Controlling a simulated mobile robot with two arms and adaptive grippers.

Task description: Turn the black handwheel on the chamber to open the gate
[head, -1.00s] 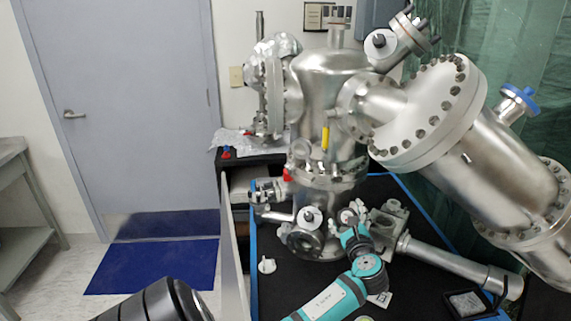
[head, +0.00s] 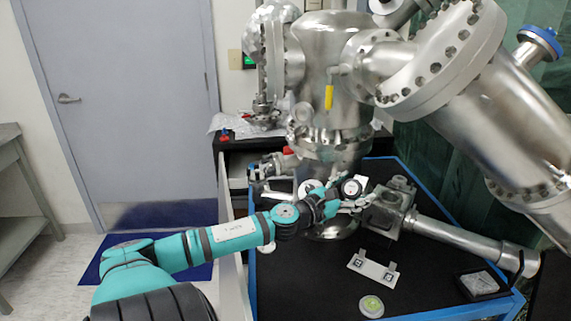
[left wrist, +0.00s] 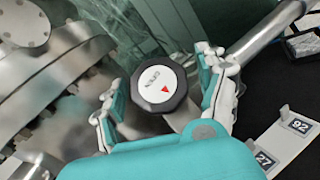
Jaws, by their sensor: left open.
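The black handwheel (head: 352,187) sits low on the front of the steel chamber (head: 328,85). In the left wrist view the handwheel (left wrist: 160,86) is a black knob with a white face, the word OPEN and a red arrow. My left gripper (head: 349,194) reaches in from the left in the head view, with its fingers at the handwheel. In the left wrist view my left gripper (left wrist: 161,74) is open, with one finger on each side of the knob. I cannot tell whether the fingers touch it. My right gripper is not in view.
Large steel flanges and pipes crowd the upper right. A white tag plate (head: 373,269), a round greenish disc (head: 371,306) and a black tray (head: 481,284) lie on the black bench top (head: 310,285). A grey door (head: 125,100) stands at the left.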

